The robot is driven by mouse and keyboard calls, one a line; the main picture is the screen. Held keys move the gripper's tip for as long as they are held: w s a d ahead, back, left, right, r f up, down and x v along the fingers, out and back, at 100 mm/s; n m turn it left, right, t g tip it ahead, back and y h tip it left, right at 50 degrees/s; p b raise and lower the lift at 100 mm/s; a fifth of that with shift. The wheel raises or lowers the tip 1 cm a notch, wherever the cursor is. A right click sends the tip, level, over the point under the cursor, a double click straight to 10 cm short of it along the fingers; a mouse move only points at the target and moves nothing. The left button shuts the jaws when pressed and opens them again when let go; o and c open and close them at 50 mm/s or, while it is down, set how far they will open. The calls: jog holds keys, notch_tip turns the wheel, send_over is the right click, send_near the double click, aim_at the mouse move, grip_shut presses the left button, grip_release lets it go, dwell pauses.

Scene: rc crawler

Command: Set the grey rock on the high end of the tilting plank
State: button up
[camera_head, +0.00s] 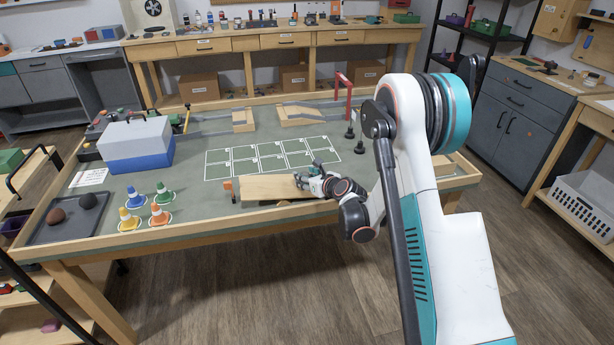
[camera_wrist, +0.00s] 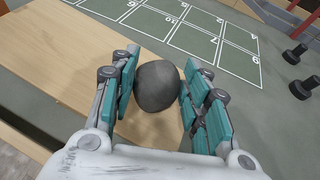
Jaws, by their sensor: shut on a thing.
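A grey rock (camera_wrist: 158,87) sits between the teal-padded fingers of my gripper (camera_wrist: 157,92) in the wrist view, and the gripper is shut on it. The pale wooden plank (camera_head: 262,188) lies near the front edge of the table. In the wrist view the plank (camera_wrist: 60,62) passes beneath and left of the rock. In the head view my gripper (camera_head: 302,180) is over the right part of the plank, and the rock there is mostly hidden. I cannot tell whether the rock touches the plank.
A dark tray (camera_head: 45,236) at the table's left holds a brown rock (camera_head: 56,216) and a dark grey rock (camera_head: 88,201). Several small cones (camera_head: 160,214) and a blue-white box (camera_head: 137,145) stand nearby. A white-lined grid (camera_head: 270,157) lies behind the plank. Black weights (camera_wrist: 301,86) stand to the right.

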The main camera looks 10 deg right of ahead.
jog(key=shift+f, duration=0.1)
jog(key=o, duration=1.3)
jog(key=shift+c, duration=0.2)
jog(key=v, duration=1.2)
